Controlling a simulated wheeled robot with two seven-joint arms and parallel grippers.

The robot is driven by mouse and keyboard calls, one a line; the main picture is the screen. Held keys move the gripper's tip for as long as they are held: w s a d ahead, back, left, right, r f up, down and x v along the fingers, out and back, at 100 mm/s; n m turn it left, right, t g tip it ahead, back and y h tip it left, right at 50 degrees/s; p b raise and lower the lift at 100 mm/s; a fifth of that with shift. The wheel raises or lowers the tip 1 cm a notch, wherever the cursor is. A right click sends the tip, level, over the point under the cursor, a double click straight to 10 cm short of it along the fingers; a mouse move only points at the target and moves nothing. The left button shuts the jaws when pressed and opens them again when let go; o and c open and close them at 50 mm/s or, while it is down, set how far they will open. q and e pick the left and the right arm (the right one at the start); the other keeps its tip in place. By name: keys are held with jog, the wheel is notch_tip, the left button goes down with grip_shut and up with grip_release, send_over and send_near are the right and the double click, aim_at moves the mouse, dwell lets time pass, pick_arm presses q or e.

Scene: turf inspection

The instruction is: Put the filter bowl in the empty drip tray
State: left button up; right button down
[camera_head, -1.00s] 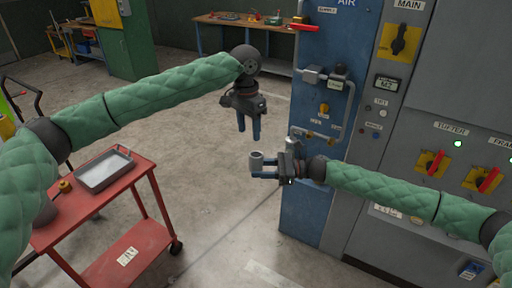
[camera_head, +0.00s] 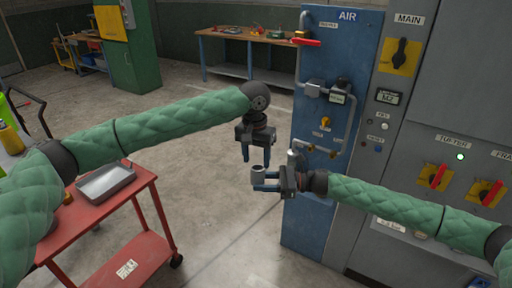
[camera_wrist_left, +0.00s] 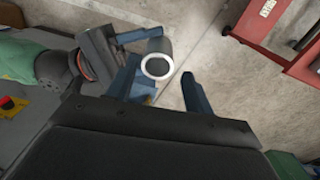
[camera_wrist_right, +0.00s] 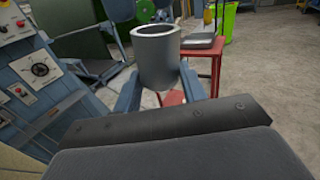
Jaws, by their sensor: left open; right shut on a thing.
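The filter bowl (camera_head: 257,172) is a small grey, open-topped cup. My right gripper (camera_head: 262,181) is shut on it and holds it upright in the air in front of the blue panel; the right wrist view shows the bowl (camera_wrist_right: 156,60) between its fingers. My left gripper (camera_head: 257,161) is open just above the bowl, pointing down. In the left wrist view the bowl's rim (camera_wrist_left: 158,66) shows between or just beyond the left fingers; contact cannot be told. The drip tray (camera_head: 106,183), shallow and grey, sits on the red cart at the left and looks empty.
The red cart (camera_head: 145,256) has a lower shelf. The blue AIR panel (camera_head: 306,222) with pipes and valves stands close behind my right gripper, beside grey switch cabinets (camera_head: 405,150). A workbench (camera_head: 245,38) stands at the back. The floor between cart and panel is clear.

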aim_at(257, 175)
pick_arm(q)
jog(key=shift+d+f, duration=0.15)
jog(key=shift+f, duration=3.45)
jog(key=shift+c, duration=0.2)
jog(key=c, duration=0.7)
pick_arm(e)
jog(key=c, duration=0.7)
grip_release()
